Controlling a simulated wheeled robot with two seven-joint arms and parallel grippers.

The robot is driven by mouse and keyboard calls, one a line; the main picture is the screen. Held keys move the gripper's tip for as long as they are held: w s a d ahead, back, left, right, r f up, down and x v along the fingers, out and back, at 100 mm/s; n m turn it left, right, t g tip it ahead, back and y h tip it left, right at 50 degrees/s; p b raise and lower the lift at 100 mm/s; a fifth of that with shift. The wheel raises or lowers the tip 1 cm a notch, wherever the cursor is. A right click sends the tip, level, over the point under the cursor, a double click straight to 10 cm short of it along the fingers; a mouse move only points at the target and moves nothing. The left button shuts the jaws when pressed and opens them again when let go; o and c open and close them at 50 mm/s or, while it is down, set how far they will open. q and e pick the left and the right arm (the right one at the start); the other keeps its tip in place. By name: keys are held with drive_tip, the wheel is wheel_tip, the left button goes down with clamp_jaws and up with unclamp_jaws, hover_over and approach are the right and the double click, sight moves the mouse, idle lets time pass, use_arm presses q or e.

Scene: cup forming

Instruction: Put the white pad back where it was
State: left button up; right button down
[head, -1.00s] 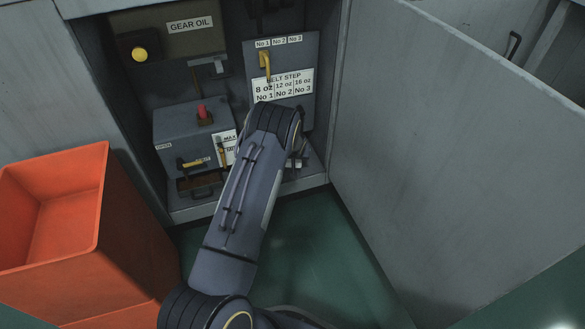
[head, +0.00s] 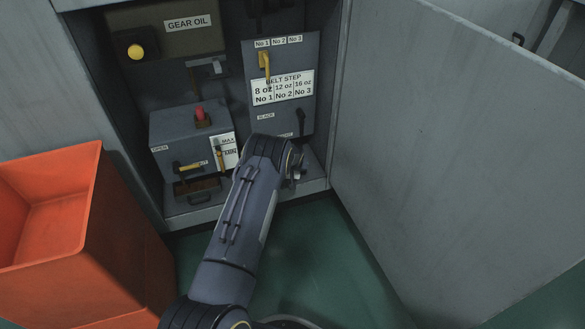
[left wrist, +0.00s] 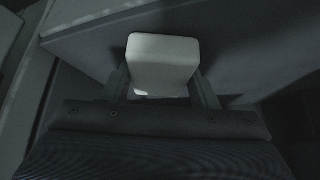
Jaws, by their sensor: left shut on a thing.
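The white pad (left wrist: 163,62) is a small pale block with rounded edges in the left wrist view. My left gripper (left wrist: 162,88) is shut on it, with one finger on each side. A grey surface lies just beyond the pad; I cannot tell whether they touch. In the head view my left arm reaches toward the lower right of the open cabinet. Its wrist hides the gripper's jaws and the pad there. My right gripper is not in view.
The cabinet holds a belt step panel (head: 282,110) with a yellow lever (head: 264,65), a grey box (head: 170,140) with a red knob (head: 200,113), and a gear oil unit (head: 187,40). An open door (head: 450,150) bounds the right. An orange bin (head: 110,240) stands at left.

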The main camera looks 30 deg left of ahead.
use_arm(q)
drive_tip(key=o, duration=1)
drive_tip(key=shift+c, duration=0.2)
drive_tip(key=shift+r, duration=0.3)
drive_tip(key=s+d+r+h+p, duration=0.1)
drive_tip(key=s+d+r+p, duration=0.15)
drive_tip(key=s+r, duration=0.65)
drive_tip(key=s+d+r+h+p, duration=0.1)
drive_tip(key=s+d+r, duration=0.3)
drive_tip(key=r, duration=0.9)
drive_tip(key=s+d+r+h+p, duration=0.2)
drive_tip(key=s+r, duration=0.5)
drive_tip(key=r, duration=0.4)
drive_tip(key=s+d+r+m+h, duration=0.1)
drive_tip(key=s+d, duration=0.3)
drive_tip(key=s, duration=0.4)
drive_tip(key=s+d+r+m+h, duration=0.1)
drive_tip(key=s+d+r, duration=0.2)
drive_tip(key=s, duration=0.6)
drive_tip(key=s+d+r+m, duration=0.1)
drive_tip(key=s+d+r, duration=0.1)
drive_tip(key=s+d, duration=0.4)
drive_tip(key=s, duration=0.3)
drive_tip(key=shift+s+d+m+h, duration=0.15)
drive_tip(key=shift+d+m+h, duration=0.15)
drive_tip(key=shift+m+h, duration=0.1)
